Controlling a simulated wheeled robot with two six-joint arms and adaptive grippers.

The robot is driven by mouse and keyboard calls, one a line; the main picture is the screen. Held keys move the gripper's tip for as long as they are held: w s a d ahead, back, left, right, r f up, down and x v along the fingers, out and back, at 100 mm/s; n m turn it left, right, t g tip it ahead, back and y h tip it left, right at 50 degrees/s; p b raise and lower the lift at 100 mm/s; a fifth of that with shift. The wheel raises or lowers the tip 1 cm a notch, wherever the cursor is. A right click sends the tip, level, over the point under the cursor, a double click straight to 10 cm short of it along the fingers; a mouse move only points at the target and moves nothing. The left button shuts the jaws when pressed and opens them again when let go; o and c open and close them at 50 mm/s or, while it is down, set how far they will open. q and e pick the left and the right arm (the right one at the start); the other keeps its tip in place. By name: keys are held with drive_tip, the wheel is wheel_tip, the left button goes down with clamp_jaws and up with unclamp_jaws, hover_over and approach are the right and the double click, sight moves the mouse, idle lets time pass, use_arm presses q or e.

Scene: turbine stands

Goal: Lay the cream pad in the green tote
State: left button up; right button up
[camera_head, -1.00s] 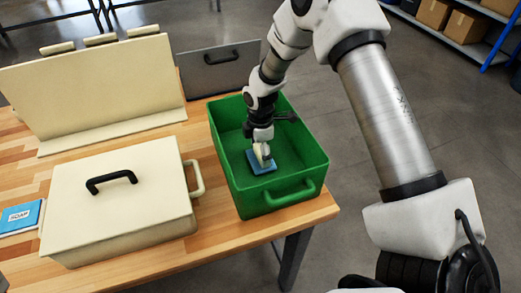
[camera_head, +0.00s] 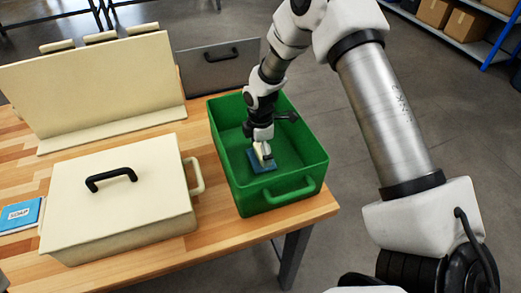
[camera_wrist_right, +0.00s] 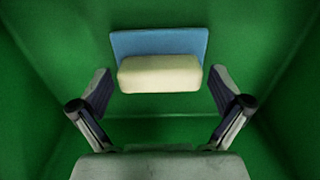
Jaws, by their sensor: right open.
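The cream pad (camera_wrist_right: 160,74) shows in the wrist view as a rounded cream block against a flat blue sheet (camera_wrist_right: 160,42); I cannot tell if they are one piece. They are inside the green tote (camera_head: 297,192), low down, and the blue part also shows in the head view (camera_head: 263,167). Whether it rests fully on the floor is hard to tell. My right gripper (camera_wrist_right: 162,84) is open inside the tote, its fingers apart on either side of the cream block, with gaps visible. My left gripper is not in view.
A cream lidded box (camera_head: 125,195) with a black handle stands left of the tote. A blue soap packet (camera_head: 20,215) lies at the far left. A cream upright panel (camera_head: 90,85) and a grey case (camera_head: 218,67) stand behind. The tote's walls surround my gripper.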

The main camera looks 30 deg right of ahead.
sight(260, 149)
drive_tip(key=shift+r+p, duration=2.95)
drive_tip(key=shift+r, duration=0.6)
drive_tip(key=shift+f, duration=0.1)
